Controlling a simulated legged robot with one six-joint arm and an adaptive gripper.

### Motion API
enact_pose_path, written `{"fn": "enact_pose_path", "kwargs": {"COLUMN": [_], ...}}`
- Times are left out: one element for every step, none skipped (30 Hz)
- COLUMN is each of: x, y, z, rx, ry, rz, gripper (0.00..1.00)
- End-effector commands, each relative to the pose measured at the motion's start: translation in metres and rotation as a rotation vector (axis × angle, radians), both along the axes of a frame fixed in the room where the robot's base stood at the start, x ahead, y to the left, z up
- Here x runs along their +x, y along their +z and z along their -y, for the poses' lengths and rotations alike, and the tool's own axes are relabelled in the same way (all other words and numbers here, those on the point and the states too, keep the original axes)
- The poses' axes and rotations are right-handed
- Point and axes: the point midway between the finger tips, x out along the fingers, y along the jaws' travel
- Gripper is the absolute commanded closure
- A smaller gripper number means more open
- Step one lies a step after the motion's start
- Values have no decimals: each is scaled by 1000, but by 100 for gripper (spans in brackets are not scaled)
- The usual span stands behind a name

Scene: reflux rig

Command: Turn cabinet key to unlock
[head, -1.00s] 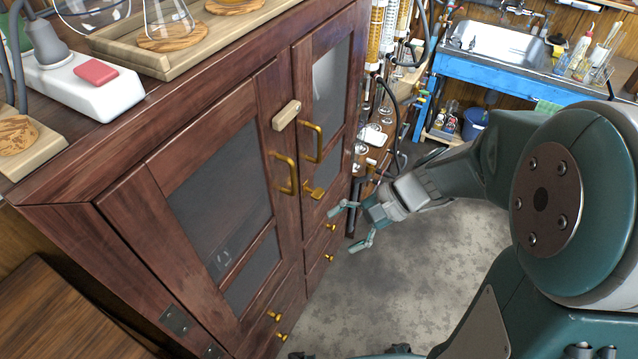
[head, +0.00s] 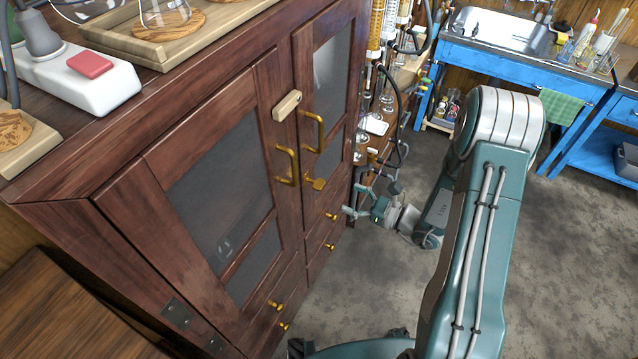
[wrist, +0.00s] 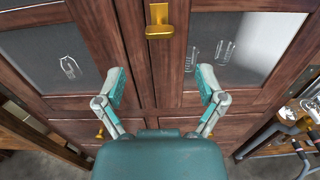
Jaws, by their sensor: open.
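The brass cabinet key (head: 316,184) sits on the right door of the dark wooden cabinet (head: 150,140), below the brass door handle (head: 312,130). In the wrist view the key (wrist: 159,31) is at the top centre, above the space between my fingers. My gripper (head: 353,200) is open and empty, to the right of and slightly lower than the key in the head view. In the wrist view my gripper (wrist: 161,75) has its two fingers spread in front of the door, apart from the key. Both cabinet doors look shut.
A wooden turn latch (head: 287,105) spans the top of the door seam. The left door's handle (head: 288,165) is close by. Glassware and tubing (head: 380,100) stand beyond the cabinet. A blue sink bench (head: 480,65) is at the back. The floor at right is clear.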

Motion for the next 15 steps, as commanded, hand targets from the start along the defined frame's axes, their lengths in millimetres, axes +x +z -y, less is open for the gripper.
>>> {"fn": "enact_pose_path", "kwargs": {"x": [4,7,12,15,18,22,25,28,32,35,37,40,43,44,46], "y": [0,0,0,0,0,0,0,0,0,0,0,0,0,0,0], "z": [-9,-14,-21,-25,-30,-36,-41,-45,-52,-55,-60,-64,-67,-69,-72], "rx": [-1,-1,-1,-1,-1,-1,-1,-2,-2,-2,-2,-2,-2,-2,-2], "ry": [6,6,8,6,8,7,8,6,8,6,7,5,5,6,5], "rz": [1,1,1,2,2,2,2,1,2,1,1,1,1,1,1], "gripper": [11,11,11,11,11,11,11,11,11,11,11,11,11,11,11]}}
